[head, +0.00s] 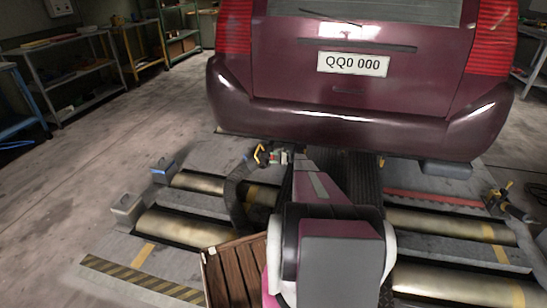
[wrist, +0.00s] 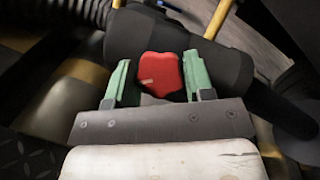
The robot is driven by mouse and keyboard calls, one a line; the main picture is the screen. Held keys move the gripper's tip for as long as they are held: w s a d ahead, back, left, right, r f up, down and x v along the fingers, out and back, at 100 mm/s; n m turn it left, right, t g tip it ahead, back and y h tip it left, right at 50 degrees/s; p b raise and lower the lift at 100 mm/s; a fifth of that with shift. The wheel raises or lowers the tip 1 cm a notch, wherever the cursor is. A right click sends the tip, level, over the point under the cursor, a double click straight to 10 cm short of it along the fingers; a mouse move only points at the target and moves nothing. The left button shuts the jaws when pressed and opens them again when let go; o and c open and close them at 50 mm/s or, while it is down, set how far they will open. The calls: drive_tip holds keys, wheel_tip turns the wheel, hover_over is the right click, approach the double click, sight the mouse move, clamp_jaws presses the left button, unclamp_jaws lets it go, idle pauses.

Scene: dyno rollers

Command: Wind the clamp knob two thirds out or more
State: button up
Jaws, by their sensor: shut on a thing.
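The clamp knob (wrist: 160,72) is red and lobed, and sits against a thick dark cylindrical piece (wrist: 225,62) in the wrist view. My gripper (wrist: 158,80) has green fingers, one on each side of the knob, and is shut on it. In the head view my gripper (head: 284,158) is low under the car's rear bumper, beside a yellow handle (head: 260,154) at the end of a dark hose (head: 236,196). The knob is too small there to make out its thread or how far out it stands.
The maroon car (head: 300,125) overhangs my gripper closely. Metal rollers (head: 185,228) lie in the floor on both sides. A wooden slatted crate (head: 233,276) is near my arm, and two small boxes (head: 127,207) stand at left. Open floor lies further left.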

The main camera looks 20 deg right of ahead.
idle(0.3)
drive_tip(key=o, duration=0.9)
drive_tip(key=shift+d, duration=0.1)
drive_tip(key=v, duration=1)
drive_tip(key=shift+d, duration=0.3)
drive_tip(key=shift+s, duration=0.15)
